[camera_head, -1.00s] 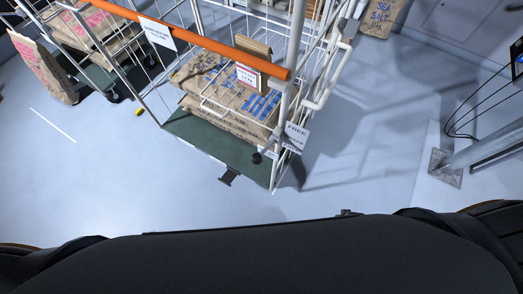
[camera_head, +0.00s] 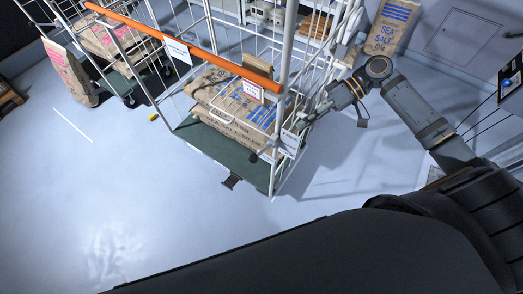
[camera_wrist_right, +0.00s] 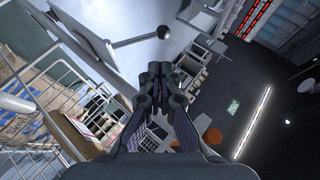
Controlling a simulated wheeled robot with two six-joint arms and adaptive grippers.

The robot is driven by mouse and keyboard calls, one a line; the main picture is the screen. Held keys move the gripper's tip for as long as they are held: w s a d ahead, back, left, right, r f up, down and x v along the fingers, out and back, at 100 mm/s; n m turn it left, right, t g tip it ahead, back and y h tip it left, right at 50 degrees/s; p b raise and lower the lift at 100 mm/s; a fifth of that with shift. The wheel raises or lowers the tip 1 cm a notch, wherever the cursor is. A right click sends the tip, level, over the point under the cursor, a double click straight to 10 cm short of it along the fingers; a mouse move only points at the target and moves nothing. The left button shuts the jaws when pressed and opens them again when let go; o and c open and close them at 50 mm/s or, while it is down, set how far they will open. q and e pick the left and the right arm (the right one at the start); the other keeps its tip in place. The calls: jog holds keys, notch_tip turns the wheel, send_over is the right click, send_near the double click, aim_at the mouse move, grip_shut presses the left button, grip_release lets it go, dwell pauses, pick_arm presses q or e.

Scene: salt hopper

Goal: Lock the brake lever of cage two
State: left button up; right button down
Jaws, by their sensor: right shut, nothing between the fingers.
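The nearer wire cage (camera_head: 205,45), with an orange top bar, stands in the middle of the head view; its number is not readable. At its near right corner is a small white plate that reads FREE in the earlier frame (camera_head: 290,141). A brake lever with a dark round knob (camera_head: 254,157) sticks out left beside it. My right gripper (camera_wrist_right: 160,68) is shut and empty, apart from the lever. In the head view it is beside the corner post. My left gripper is out of view.
Paper sacks (camera_head: 225,105) lie on the cage's green deck (camera_head: 205,139). Another cage (camera_head: 85,15) stands at the left, with a sack (camera_head: 68,72) beside it. A sea salt sack (camera_head: 393,25) stands behind my right arm. The floor in front is clear.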

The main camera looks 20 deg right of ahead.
aim_at(258, 156)
jog(key=shift+s+a+r, duration=0.1)
jog(key=shift+r, duration=0.1)
jog(key=p+x, duration=0.3)
jog(key=x, duration=1)
jog(key=shift+s+a+r, duration=0.1)
jog(key=shift+a, duration=0.1)
jog(key=shift+a+f, duration=0.25)
jog(key=shift+f, duration=0.05)
jog(key=shift+f, duration=0.15)
